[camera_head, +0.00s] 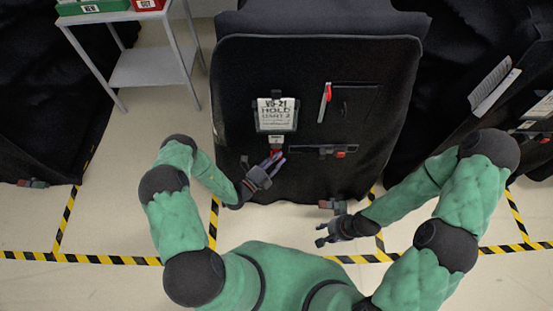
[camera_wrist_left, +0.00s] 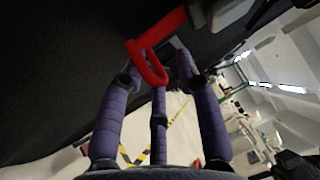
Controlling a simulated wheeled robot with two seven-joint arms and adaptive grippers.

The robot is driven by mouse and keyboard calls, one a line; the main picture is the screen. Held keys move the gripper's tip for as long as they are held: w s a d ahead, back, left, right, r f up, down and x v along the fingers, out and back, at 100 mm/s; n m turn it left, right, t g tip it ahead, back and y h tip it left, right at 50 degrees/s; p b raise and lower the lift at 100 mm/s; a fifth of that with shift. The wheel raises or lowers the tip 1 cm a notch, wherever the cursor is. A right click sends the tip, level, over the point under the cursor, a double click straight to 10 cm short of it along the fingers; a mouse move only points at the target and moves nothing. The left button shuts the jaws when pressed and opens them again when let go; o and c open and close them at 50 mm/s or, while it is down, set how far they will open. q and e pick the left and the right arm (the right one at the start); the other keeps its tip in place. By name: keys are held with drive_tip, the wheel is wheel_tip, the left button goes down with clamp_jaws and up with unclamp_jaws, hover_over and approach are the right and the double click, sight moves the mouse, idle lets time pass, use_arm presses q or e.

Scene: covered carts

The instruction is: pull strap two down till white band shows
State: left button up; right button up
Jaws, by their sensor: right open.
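A cart under a black cover (camera_head: 235,85) stands in front of me. A tag reading "HOLD CART 2" (camera_head: 276,113) hangs on it, with a small white piece (camera_head: 277,142) below. A red pull loop hangs under that, largely hidden by my left gripper (camera_head: 273,164) in the head view. In the left wrist view the red loop (camera_wrist_left: 151,64) lies between the spread fingertips; the fingers look open, and I cannot tell whether they touch it. I cannot tell which strap is numbered two.
A red handle with a white strip (camera_head: 325,103) and a horizontal dark strap with a red end (camera_head: 340,154) are on the cover's right half. A grey side table (camera_head: 150,66) stands back left. Other covered carts flank both sides. Yellow-black tape (camera_head: 105,259) marks the floor.

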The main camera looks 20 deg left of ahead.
use_arm(q)
clamp_jaws()
drive_tip(key=shift+w, duration=0.1)
wheel_tip(320, 180, down, 11)
drive_tip(key=b, duration=0.8)
drive_tip(key=shift+r, duration=0.1)
unclamp_jaws()
drive_tip(key=v, duration=1.2)
drive_tip(key=shift+s, duration=0.2)
